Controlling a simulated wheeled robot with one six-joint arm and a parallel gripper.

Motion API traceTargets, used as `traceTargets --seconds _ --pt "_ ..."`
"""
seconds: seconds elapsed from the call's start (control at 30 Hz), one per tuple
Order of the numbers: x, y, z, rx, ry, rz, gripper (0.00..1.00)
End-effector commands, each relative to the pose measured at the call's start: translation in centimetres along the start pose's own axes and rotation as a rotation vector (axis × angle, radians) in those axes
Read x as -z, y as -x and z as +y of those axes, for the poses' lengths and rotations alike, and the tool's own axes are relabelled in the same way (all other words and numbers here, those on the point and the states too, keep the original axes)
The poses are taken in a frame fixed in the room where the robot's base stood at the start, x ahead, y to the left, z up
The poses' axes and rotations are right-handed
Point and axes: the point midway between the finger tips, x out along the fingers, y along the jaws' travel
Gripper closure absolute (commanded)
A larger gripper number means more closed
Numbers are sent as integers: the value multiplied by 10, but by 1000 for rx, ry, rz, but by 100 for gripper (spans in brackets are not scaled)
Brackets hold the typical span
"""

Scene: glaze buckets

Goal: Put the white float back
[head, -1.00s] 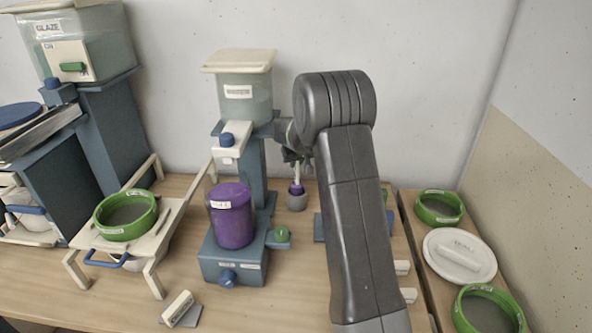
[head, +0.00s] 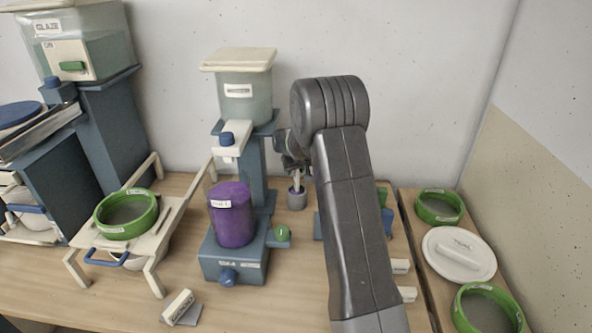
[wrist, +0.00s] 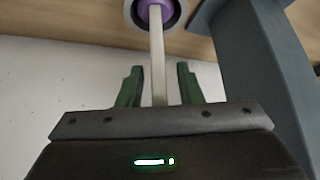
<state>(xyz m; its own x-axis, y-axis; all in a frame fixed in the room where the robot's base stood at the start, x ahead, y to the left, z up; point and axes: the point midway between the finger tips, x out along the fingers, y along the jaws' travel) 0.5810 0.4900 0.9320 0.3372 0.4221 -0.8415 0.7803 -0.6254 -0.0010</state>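The stem also shows above the cup in the head view (head: 296,180). The cup's pale rim shows at the top of the wrist view. My gripper (wrist: 160,70) has its green fingers on either side of the stem, with a visible gap on both sides, so it is open around it. The stem's upper end is hidden by my gripper.
A blue stand (head: 258,170) with a glaze tank rises just left of the cup. A purple container (head: 231,215) sits on its base. Green-rimmed sieves (head: 440,207) and a white lid (head: 459,254) lie at right. My arm hides table behind it.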

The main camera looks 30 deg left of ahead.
Motion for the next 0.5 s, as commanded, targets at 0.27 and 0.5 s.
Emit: traceTargets --seconds 0.27,0.5 --pt "2 25 0 0 0 4 67" --pt "2 70 0 0 0 4 67"
